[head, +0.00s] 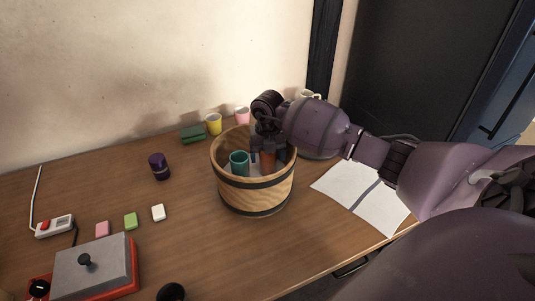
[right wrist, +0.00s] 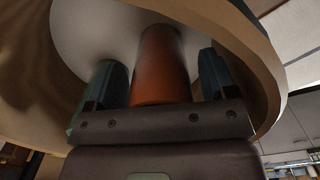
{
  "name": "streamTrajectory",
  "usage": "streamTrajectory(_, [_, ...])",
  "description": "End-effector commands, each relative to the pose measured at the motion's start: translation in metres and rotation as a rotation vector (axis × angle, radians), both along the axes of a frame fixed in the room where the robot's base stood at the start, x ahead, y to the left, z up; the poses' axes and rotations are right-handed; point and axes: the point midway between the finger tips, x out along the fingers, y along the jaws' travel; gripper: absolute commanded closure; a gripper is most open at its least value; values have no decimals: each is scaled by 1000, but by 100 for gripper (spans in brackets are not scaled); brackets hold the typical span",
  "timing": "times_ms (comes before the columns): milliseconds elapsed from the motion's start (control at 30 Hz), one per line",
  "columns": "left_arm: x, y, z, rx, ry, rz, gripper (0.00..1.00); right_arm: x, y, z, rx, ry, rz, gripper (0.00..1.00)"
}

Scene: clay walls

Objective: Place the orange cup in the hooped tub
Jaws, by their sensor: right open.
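The hooped tub (head: 255,196) is a wooden bucket with dark bands, standing on the table. My right gripper (head: 267,150) reaches down into it from above, its jaws open. The orange cup (head: 268,160) is inside the tub, between the open fingers. In the right wrist view the orange cup (right wrist: 161,68) stands between the two fingers, with a visible gap at the right finger. A teal cup (head: 239,163) is also in the tub, left of the orange one. The orange cup's base is hidden in the head view. My left gripper is not in view.
A yellow cup (head: 213,124), a pink cup (head: 242,115) and a green block (head: 193,134) stand behind the tub. A dark purple jar (head: 159,166) is to its left. A red-and-grey box (head: 96,268) sits front left.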

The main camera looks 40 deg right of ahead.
Motion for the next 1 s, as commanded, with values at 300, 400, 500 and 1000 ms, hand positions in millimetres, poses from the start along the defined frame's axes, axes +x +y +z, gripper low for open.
streamTrajectory(300, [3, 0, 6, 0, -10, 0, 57, 1, 0, 21, -2, -5, 1, 22])
streamTrajectory(400, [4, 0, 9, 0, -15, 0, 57, 0, 0, 39, -2, -7, 1, 22])
streamTrajectory(500, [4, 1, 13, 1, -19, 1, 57, 0, 0, 59, -3, -7, 1, 22])
streamTrajectory(1000, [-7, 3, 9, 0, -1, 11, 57, -2, 1, 121, 0, 0, 0, 22])
